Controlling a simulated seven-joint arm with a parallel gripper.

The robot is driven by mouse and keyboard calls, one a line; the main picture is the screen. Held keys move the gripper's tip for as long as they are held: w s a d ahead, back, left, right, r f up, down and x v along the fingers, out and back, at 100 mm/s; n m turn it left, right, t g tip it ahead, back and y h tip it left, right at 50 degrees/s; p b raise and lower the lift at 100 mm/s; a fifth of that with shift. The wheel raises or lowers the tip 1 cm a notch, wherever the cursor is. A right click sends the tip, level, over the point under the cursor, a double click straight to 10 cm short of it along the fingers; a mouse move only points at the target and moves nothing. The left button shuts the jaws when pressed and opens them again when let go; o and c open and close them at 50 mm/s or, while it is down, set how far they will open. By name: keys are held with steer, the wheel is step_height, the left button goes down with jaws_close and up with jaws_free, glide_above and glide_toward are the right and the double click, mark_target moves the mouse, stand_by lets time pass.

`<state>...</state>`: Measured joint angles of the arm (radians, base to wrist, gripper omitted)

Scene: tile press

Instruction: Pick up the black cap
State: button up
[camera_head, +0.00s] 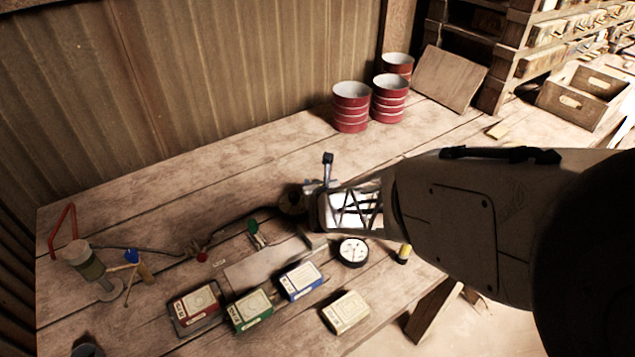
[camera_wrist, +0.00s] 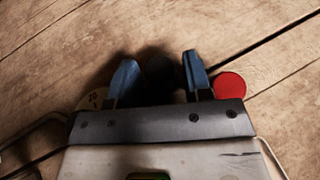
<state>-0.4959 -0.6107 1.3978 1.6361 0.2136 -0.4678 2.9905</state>
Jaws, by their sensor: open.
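A dark round shape, which looks like the black cap (camera_wrist: 159,70), lies in shadow on the planks in the wrist view. My gripper (camera_wrist: 158,62) is open, with one blue-grey finger on each side of this shape. A gap shows between the shape and the fingers in the picture; its height relative to the fingertips is unclear. In the head view my gripper (camera_head: 316,192) is low over the middle of the workbench, and I cannot make out the cap there.
A red disc (camera_wrist: 229,86) lies just right of the right finger. A white-faced gauge (camera_head: 352,251), green box (camera_head: 251,310) and blue box (camera_head: 300,281) lie nearer the front. Red tins (camera_head: 351,108) stand behind.

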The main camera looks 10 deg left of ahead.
stand_by(0.6)
steer(key=c, duration=0.7)
